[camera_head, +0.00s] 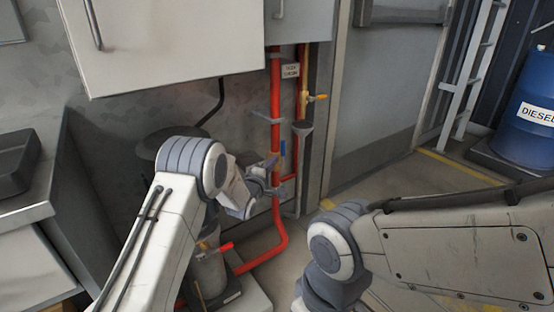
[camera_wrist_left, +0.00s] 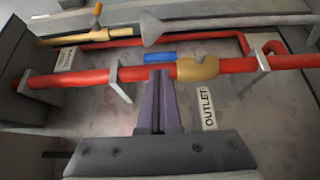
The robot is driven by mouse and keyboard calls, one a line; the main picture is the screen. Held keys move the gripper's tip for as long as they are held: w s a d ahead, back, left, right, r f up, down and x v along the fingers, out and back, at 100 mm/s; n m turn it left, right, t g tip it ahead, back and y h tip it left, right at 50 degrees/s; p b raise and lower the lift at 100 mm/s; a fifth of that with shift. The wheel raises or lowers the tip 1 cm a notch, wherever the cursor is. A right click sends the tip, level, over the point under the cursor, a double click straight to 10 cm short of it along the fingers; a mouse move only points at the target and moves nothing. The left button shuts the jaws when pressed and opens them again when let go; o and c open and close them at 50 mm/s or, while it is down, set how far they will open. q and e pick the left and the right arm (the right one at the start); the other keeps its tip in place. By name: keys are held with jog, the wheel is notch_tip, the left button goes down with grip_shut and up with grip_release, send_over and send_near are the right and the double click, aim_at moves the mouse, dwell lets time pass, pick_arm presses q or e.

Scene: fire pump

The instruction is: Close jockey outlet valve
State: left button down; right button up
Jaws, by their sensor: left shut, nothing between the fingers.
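The outlet valve has a brass body (camera_wrist_left: 198,69) on a red pipe and a short blue handle (camera_wrist_left: 160,56). The handle lies parallel to the pipe in the left wrist view. An OUTLET label (camera_wrist_left: 209,109) is beside the valve. In the head view the blue handle (camera_head: 282,148) stands upright beside the vertical red pipe (camera_head: 276,100). My left gripper (camera_head: 274,177) is shut and empty near that pipe. In the left wrist view its fingertips (camera_wrist_left: 158,74) overlap the pipe's near edge, just below the handle; contact cannot be told. My right gripper is out of view.
A yellow-handled valve (camera_head: 318,97) is on the neighbouring pipe. A red-handled valve (camera_head: 226,247) is low by the pump. A white cabinet (camera_head: 170,45) hangs above. A grey door (camera_head: 385,90) and a blue DIESEL drum (camera_head: 527,95) stand to the right. Pipe brackets (camera_wrist_left: 120,82) flank the valve.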

aim_at(282, 149)
pick_arm(q)
jog(key=b+x, duration=0.1)
jog(key=x, duration=0.3)
jog(key=shift+f+b, duration=0.1)
jog(key=shift+b, duration=0.2)
jog(key=shift+x, duration=0.8)
